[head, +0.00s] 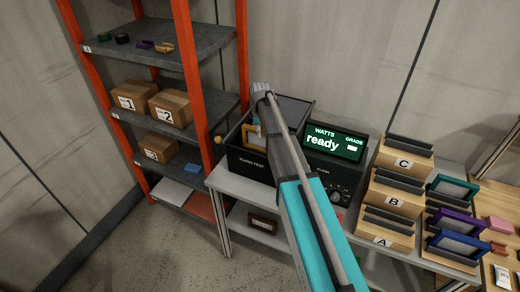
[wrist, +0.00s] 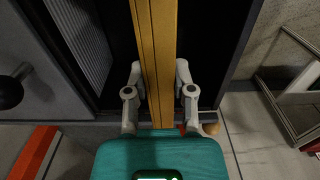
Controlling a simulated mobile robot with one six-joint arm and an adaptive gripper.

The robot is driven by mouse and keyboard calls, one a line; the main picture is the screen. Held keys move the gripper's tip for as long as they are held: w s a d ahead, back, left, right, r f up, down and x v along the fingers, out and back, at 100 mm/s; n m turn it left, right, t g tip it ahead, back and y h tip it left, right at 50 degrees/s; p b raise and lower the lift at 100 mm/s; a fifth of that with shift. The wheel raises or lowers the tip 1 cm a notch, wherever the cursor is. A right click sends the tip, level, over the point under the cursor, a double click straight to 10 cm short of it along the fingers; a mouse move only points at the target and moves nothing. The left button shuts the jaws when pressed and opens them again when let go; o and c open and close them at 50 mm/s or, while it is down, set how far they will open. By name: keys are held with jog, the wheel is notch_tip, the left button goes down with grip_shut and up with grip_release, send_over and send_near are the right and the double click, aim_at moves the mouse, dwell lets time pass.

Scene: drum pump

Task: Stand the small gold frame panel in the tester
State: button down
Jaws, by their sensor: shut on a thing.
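The small gold frame panel (head: 251,138) shows partly in the head view, inside the open dark box of the tester (head: 250,164). My arm hides the rest of it. In the wrist view the gold panel (wrist: 158,45) is seen edge-on, between dark walls of the tester (wrist: 238,40). My gripper (wrist: 158,75) is shut on the panel, one finger on each side. Its fingers are hidden in the head view. I cannot tell whether the panel's lower edge touches the tester's floor. The tester's screen (head: 335,142) reads "ready".
An orange-framed shelf (head: 185,60) with numbered boxes stands close at the left. At the right, wooden stands (head: 397,201) marked A, B and C hold dark slotted blocks. Teal, purple and blue framed panels (head: 455,222) stand beside them. A small round knob (head: 218,140) sits at the tester's left.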

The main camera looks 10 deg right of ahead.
aim_at(261, 148)
jog(key=shift+f+b, duration=1.25)
jog(key=shift+f, duration=0.35)
jog(key=shift+f+b, duration=1.85)
jog(key=shift+f, duration=0.05)
jog(key=shift+f, duration=0.1)
jog(key=shift+c, duration=2.3)
grip_release()
notch_tip(261, 148, up, 12)
jog(key=p, duration=1.2)
jog(key=shift+s, duration=0.1)
